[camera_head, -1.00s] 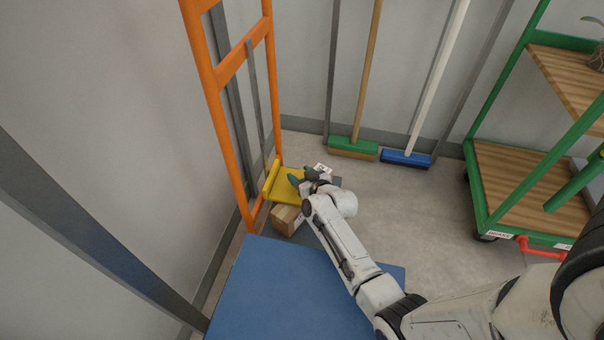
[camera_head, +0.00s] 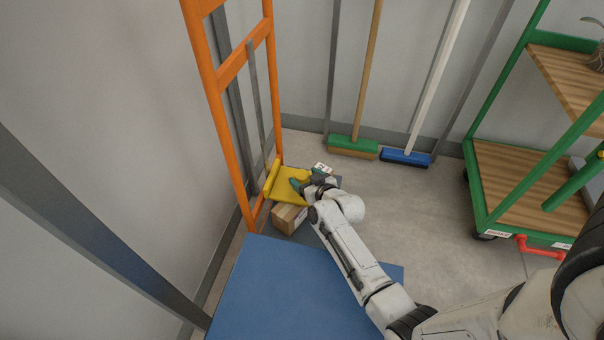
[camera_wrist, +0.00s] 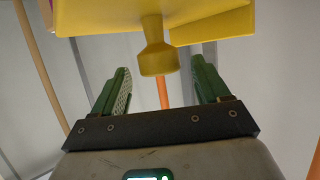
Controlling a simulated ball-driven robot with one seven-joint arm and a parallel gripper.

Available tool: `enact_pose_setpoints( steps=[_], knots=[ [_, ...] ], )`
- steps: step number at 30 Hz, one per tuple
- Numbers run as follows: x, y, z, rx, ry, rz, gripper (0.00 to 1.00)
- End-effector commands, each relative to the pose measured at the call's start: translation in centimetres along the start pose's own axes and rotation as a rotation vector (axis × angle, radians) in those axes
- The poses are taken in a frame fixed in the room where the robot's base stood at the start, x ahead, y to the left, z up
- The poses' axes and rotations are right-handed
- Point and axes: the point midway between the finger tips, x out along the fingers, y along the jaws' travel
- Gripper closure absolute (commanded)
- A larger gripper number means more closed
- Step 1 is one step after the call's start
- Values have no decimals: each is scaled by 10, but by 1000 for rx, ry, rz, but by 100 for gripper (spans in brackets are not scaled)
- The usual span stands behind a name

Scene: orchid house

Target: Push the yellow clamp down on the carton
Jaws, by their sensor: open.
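The yellow clamp (camera_head: 285,188) is a flat plate with a raised edge at its left, beside the orange upright frame. In the wrist view the clamp (camera_wrist: 215,25) fills the top, with a flared yellow knob (camera_wrist: 157,58) pointing down. The brown carton (camera_head: 287,219) sits under the clamp, partly covered by it; I cannot tell whether they touch. My gripper (camera_head: 298,184) is at the clamp's right side, with green fingers. In the wrist view my gripper (camera_wrist: 160,68) is open, with the knob showing between its fingertips; contact is unclear.
The orange frame (camera_head: 226,110) rises at the left, close to the wall. A blue surface (camera_head: 290,290) lies in front. A green broom (camera_head: 353,147) and a blue broom (camera_head: 405,158) lean at the back. A green cart (camera_head: 520,195) stands right. Floor between is clear.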

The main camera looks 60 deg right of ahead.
Motion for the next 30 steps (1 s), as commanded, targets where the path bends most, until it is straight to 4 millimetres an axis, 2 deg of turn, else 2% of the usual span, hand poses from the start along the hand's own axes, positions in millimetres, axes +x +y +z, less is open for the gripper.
enact_pose_setpoints(
  steps=[1,6,12,18,30],
  knots=[
    [-13,0,-2,-2,-2,0,25],
    [-45,0,-2,-1,-2,-1,25],
    [-71,0,-1,-1,-1,-1,25],
    [-79,0,0,1,0,-1,25],
    [-79,0,0,1,0,-1,25]
  ],
)
